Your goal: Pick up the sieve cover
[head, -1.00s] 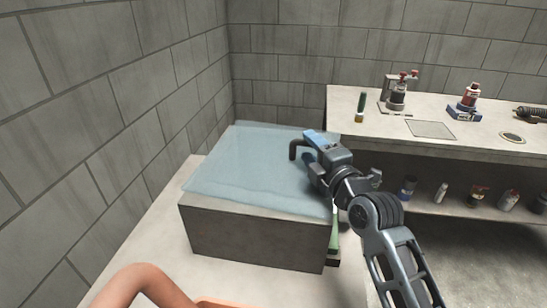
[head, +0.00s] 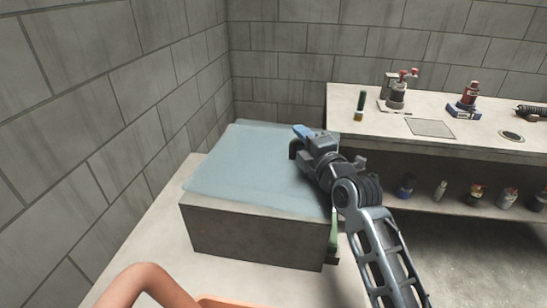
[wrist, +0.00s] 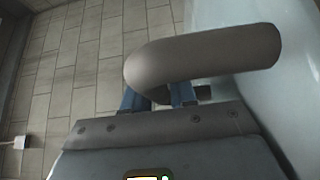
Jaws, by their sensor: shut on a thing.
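A pale blue, translucent flat top (head: 245,165), possibly the sieve cover, lies over a grey rectangular box (head: 255,235) left of centre. A dark, hook-shaped tube (head: 293,150) stands at its far right part. In the wrist view this bent grey tube (wrist: 200,57) crosses above my gripper (wrist: 160,93), and the blue fingers are shut on it. The pale blue surface (wrist: 300,100) fills the right side there. In the head view my gripper (head: 304,135) is at the tube, partly hidden by my wrist. Where the tube joins the top is hidden.
A bench (head: 460,140) at the right carries a red-topped device (head: 398,95) and a small red-and-blue item (head: 467,98). Bottles and cans stand on its lower shelf. A green item (head: 334,232) is at the box's right side. Block walls close the left and back.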

